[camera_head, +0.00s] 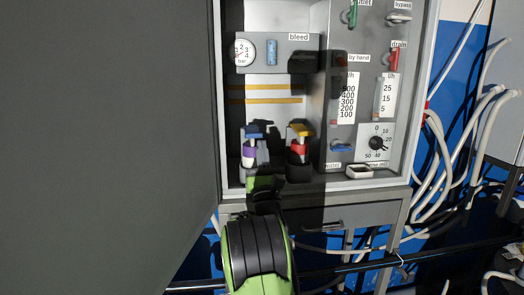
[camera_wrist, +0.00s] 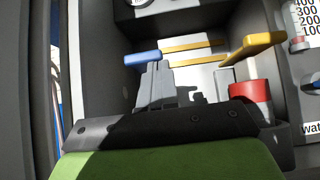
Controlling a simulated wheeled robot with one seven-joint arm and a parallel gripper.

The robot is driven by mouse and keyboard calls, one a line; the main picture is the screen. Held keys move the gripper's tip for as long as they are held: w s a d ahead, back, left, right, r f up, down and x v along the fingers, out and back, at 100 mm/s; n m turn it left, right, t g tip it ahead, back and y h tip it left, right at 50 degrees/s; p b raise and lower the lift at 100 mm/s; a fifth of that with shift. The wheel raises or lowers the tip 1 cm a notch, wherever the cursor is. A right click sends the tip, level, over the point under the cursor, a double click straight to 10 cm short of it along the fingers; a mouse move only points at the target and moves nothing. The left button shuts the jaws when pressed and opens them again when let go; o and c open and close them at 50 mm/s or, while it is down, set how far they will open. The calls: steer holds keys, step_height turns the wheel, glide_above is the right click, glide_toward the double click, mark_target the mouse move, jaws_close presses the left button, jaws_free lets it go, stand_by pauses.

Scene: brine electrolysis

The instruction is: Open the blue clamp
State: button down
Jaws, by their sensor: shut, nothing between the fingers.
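The blue clamp shows as a blue lever (camera_head: 254,130) above a purple-banded part, low at the left inside the open cabinet. In the wrist view the blue lever (camera_wrist: 142,58) lies roughly level, left of the image middle. My gripper (camera_head: 262,168) is shut and empty, reaching into the cabinet in front of the purple-banded part. In the wrist view its grey fingers (camera_wrist: 157,82) are close below the blue lever. I cannot tell whether they touch it. The purple band is hidden in the wrist view.
A yellow lever (camera_head: 300,130) above a red band (camera_head: 298,149) stands close on the right. The open grey door (camera_head: 110,140) blocks the left side. The valve panel (camera_head: 350,60) bounds the right. Pale hoses (camera_head: 440,160) hang outside the cabinet.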

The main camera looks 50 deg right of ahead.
steer(key=shift+s+r+p, duration=0.1)
steer(key=shift+r+p, duration=0.35)
steer(key=shift+p, duration=0.35)
